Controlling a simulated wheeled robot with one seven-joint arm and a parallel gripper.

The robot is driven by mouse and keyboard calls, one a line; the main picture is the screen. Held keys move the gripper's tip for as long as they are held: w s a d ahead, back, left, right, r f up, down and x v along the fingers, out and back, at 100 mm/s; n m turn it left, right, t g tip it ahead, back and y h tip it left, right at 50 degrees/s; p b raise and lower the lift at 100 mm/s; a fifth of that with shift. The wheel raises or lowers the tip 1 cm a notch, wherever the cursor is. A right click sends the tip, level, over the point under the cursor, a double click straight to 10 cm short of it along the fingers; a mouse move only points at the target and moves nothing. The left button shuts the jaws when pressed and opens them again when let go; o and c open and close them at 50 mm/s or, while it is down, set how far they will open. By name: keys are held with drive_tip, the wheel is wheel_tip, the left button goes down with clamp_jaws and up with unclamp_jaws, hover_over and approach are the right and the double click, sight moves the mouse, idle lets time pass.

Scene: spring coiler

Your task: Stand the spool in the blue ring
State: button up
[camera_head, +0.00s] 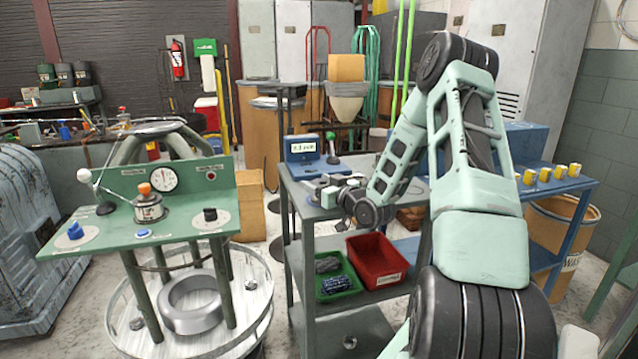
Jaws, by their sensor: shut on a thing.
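My gripper (328,190) is low over the left part of the grey cart's top (312,208), with its jaws toward the left. It is shut on a small greyish thing. The thing is too small and too covered by the jaws for me to tell whether it is the spool. I cannot make out a separate spool or a blue ring on the cart. My wrist and arm hide much of the cart's top to the right.
A blue gauge box (303,149) stands at the cart's back, close behind my gripper. A red bin (376,260) and a green bin (335,284) sit on the lower shelf. Left is a green panel table (180,236) with knobs; right, a blue bench (572,187) with yellow blocks.

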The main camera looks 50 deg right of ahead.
drive_tip(key=shift+f, duration=0.1)
drive_tip(key=o, duration=1.2)
drive_tip(key=shift+s, duration=0.1)
drive_tip(key=s, duration=0.4)
drive_tip(key=s+a, duration=0.1)
drive_tip(key=s, duration=0.2)
drive_tip(key=s+a+b, duration=0.1)
drive_tip(key=s, duration=0.3)
drive_tip(key=shift+s, duration=0.35)
drive_tip(key=shift+s, duration=0.1)
